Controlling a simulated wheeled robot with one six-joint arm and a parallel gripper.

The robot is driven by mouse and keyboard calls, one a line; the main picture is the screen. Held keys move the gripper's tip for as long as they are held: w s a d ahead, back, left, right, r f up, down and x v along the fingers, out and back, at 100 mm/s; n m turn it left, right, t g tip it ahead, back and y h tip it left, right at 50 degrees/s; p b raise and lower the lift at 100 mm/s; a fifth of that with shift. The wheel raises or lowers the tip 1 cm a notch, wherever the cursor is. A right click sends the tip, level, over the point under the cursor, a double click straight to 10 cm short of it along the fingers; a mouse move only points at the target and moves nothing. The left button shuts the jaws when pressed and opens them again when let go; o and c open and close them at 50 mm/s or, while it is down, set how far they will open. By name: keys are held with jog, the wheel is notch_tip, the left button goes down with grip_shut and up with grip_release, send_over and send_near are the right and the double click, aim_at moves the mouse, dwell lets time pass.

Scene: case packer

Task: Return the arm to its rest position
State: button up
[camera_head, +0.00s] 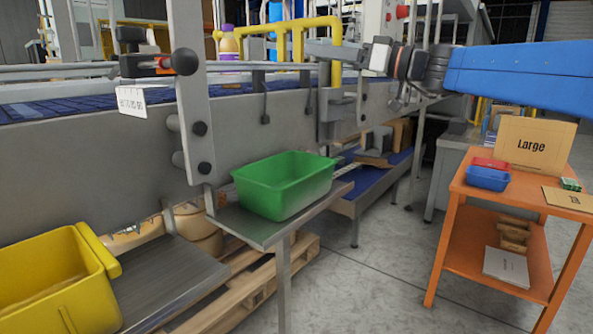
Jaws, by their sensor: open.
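My arm reaches in from the right edge in the upper part of the head view, with its blue link and dark wrist joints. My gripper (318,48) is at its left end, pointing left in front of the yellow pipe rail (335,28) and above the conveyor side. It is open, and I see nothing held in it. The finger gap is small and seen side-on.
A green bin (283,187) stands on a metal shelf below the conveyor (80,150). A yellow bin (50,285) is at lower left. An orange cart (480,195) at right carries a "Large" box (535,146) and a blue tray (487,179). Floor between is clear.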

jog(key=s+d+f+m+g+h, duration=0.1)
jog(key=s+f+m+h, duration=0.1)
jog(key=s+f, duration=0.45)
jog(key=s+d+f+m+g+h, duration=0.1)
jog(key=s+f+h, duration=0.2)
jog(key=f, duration=0.7)
jog(key=s+d+f+m+h, duration=0.3)
jog(key=s+d+f, duration=0.3)
jog(key=f, duration=0.5)
jog(key=s+d+f+m+g+h, duration=0.1)
jog(key=s+d+f+m+h, duration=0.2)
jog(key=s+d+f+h, duration=0.2)
jog(key=s+d+f+m+g+h, duration=0.1)
jog(key=s+d+f+h, duration=0.3)
jog(key=s+d+f, duration=0.5)
notch_tip(320, 180, down, 8)
jog(key=s+m, duration=0.1)
jog(key=s, duration=0.1)
jog(key=shift+s+d+m, duration=0.2)
jog(key=shift+s+m, duration=0.15)
jog(key=shift+m, duration=0.05)
